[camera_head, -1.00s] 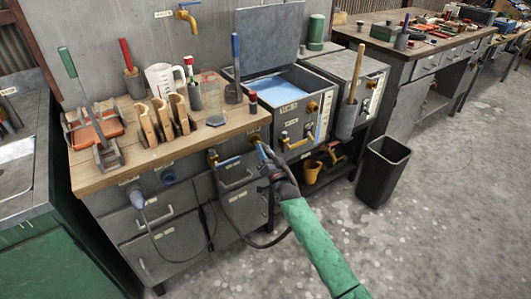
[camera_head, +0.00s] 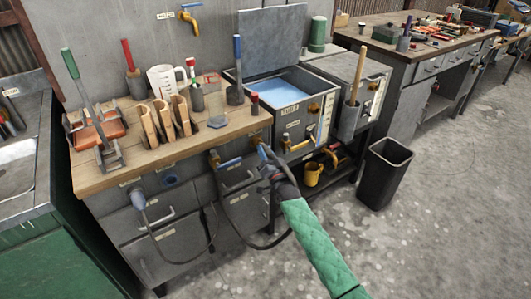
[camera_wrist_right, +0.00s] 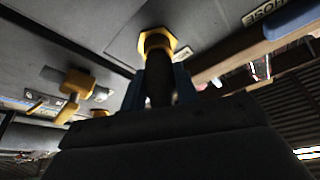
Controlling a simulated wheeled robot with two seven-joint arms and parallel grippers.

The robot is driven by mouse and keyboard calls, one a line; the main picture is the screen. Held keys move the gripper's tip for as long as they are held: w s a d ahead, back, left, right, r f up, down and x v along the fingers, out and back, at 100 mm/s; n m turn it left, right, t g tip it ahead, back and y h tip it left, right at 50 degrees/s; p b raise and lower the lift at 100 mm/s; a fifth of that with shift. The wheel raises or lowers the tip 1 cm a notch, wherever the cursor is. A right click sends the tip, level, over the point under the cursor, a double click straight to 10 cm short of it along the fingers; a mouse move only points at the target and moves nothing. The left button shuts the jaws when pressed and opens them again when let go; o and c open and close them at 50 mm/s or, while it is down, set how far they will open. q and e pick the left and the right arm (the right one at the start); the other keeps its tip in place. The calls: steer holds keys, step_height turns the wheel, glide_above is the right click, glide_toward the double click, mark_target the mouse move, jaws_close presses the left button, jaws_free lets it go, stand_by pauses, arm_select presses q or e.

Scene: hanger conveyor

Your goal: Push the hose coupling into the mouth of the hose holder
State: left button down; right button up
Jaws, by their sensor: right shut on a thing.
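My right gripper (camera_head: 263,153) is shut on the dark hose coupling (camera_wrist_right: 158,88), at the front edge of the wooden bench. In the right wrist view the coupling stands between the two bluish fingers (camera_wrist_right: 160,90). Its far end meets a brass hexagonal ring (camera_wrist_right: 157,40), the mouth of the hose holder, on the grey front panel. The ring surrounds the coupling's end in that view; how deep it sits cannot be told. A black hose (camera_head: 268,246) hangs in a loop below the gripper. My left gripper is not in view.
A brass fitting with a blue handle (camera_head: 230,162) sits left of the gripper. A grey tank (camera_head: 300,107) with brass taps stands to the right. Wooden blocks (camera_head: 163,121) and tools stand on the bench top (camera_head: 110,178). A black bin (camera_head: 384,174) stands on open floor.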

steer(key=shift+w+a, duration=0.35)
steer(key=shift+w, duration=0.1)
stand_by(0.6)
steer(key=o, duration=0.7)
steer(key=shift+o, duration=0.2)
steer(key=o, duration=0.6)
